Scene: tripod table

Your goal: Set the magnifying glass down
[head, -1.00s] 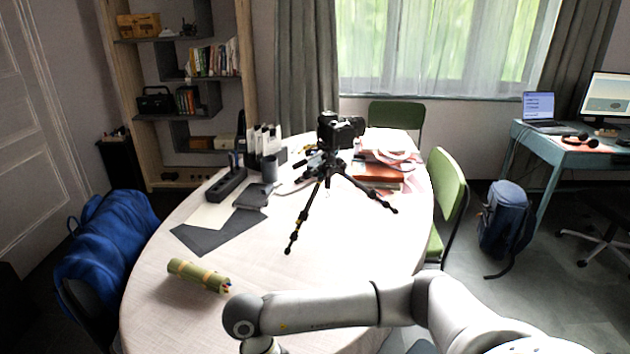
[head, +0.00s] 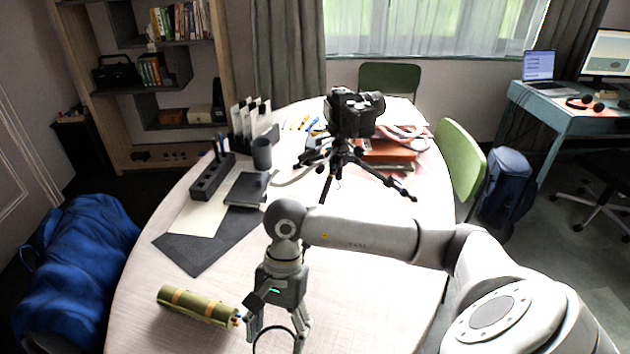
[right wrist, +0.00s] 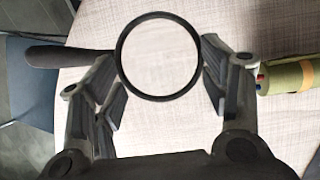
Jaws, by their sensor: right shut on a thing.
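The magnifying glass (right wrist: 158,56) has a round black rim, a clear lens and a dark handle pointing left in the right wrist view. My right gripper (right wrist: 160,75) is shut on it, with a finger on each side of the rim. In the head view the gripper (head: 278,330) points down over the near part of the table (head: 140,325), and part of the dark rim shows at the bottom edge. Pale tabletop shows through the lens. I cannot tell whether the glass touches the table. My left gripper is not in view.
A green roll (head: 198,306) lies just left of the gripper; it also shows in the right wrist view (right wrist: 290,76). A camera tripod (head: 342,150) stands farther back. A grey sheet (head: 205,248), a dark notebook (head: 246,189) and a cup (head: 262,153) lie at the left.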

